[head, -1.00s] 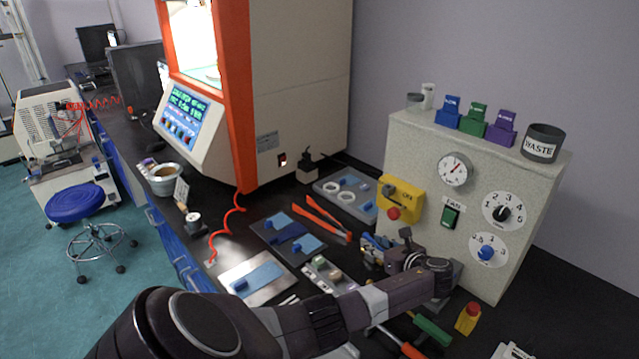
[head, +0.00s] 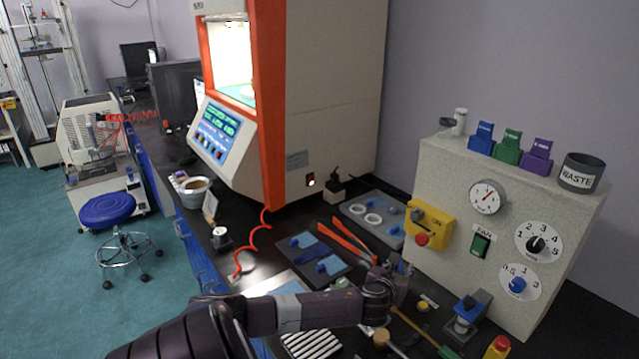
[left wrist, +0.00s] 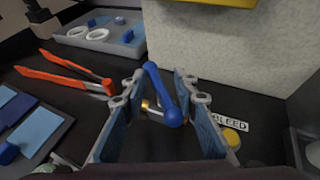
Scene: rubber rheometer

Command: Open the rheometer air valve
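A valve with a blue lever (left wrist: 158,88) and a brass-coloured fitting stands at the foot of the grey control cabinet in the left wrist view. My left gripper (left wrist: 155,82) is open, with its two blue-padded fingers on either side of the lever. I cannot tell whether either finger touches it. In the head view my left gripper (head: 388,268) is low in front of the cabinet, and the arm and gripper hide most of the valve. A label reading "BLEED" (left wrist: 230,122) lies beside a yellow round piece just right of the fingers. My right gripper is not in view.
The cabinet (head: 455,185) carries a gauge, dials and a yellow switch box (head: 432,227). Orange-handled tongs (head: 345,240) and a grey tray (head: 372,213) lie left of the valve.

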